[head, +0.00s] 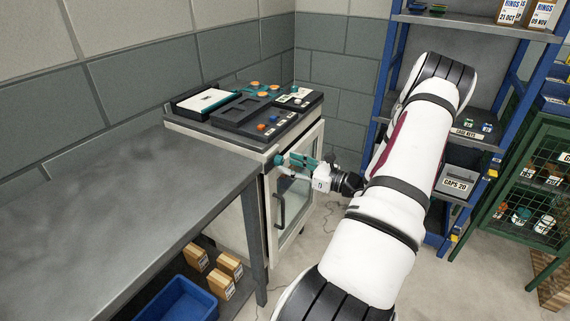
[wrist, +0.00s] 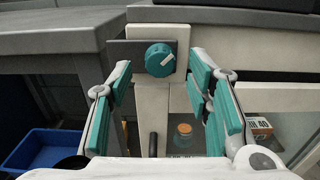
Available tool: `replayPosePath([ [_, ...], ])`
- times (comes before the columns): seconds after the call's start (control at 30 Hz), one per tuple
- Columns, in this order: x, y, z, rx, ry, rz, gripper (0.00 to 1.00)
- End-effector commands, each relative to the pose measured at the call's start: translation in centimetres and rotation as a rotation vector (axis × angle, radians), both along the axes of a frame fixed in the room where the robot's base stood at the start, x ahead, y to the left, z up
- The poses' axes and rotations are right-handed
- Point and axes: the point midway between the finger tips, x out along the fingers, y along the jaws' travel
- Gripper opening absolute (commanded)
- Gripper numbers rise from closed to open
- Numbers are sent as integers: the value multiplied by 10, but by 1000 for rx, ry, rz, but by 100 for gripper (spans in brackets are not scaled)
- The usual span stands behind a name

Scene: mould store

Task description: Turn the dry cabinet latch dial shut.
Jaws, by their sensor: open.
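The latch dial (wrist: 159,60) is a round teal knob with a pale pointer mark, set on a dark plate on the cabinet's front. The pointer slants up to the right in the wrist view. The dry cabinet (head: 297,215) is pale, with a glass door and a dark vertical handle (head: 281,208). My gripper (wrist: 160,90) is open, its teal-padded fingers spread either side of the dial and below it in the picture. In the head view my gripper (head: 283,163) is close to the cabinet's upper front corner and largely hides the dial. Contact with the dial cannot be told.
A grey workbench (head: 110,200) stands left of the cabinet. A blue bin (head: 175,300) and cardboard boxes (head: 222,285) are beneath it. Dark trays (head: 242,112) sit on the cabinet top. A blue shelf rack (head: 385,75) and a green mesh cage (head: 515,185) stand at right.

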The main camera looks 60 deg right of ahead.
Motion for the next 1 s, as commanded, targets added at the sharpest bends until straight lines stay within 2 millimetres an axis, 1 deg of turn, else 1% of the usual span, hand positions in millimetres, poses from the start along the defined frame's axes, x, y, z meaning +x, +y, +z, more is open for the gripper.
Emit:
replayPosePath([
  [0.03, 7, 0, 0, 0, 0, 0, 46],
  [0.1, 14, 1, 0, -1, 0, 1, 46],
  [0.2, 22, 1, 0, -1, 0, 0, 46],
  [0.33, 25, 1, 0, 0, 1, -1, 46],
  [0.57, 25, 1, 0, 0, 1, -1, 46],
  [0.6, 25, 1, 0, 0, 1, -1, 37],
  [0.77, 25, 1, 0, 0, 0, -1, 0],
  [1.0, 25, 1, 0, -8, -1, -1, 0],
])
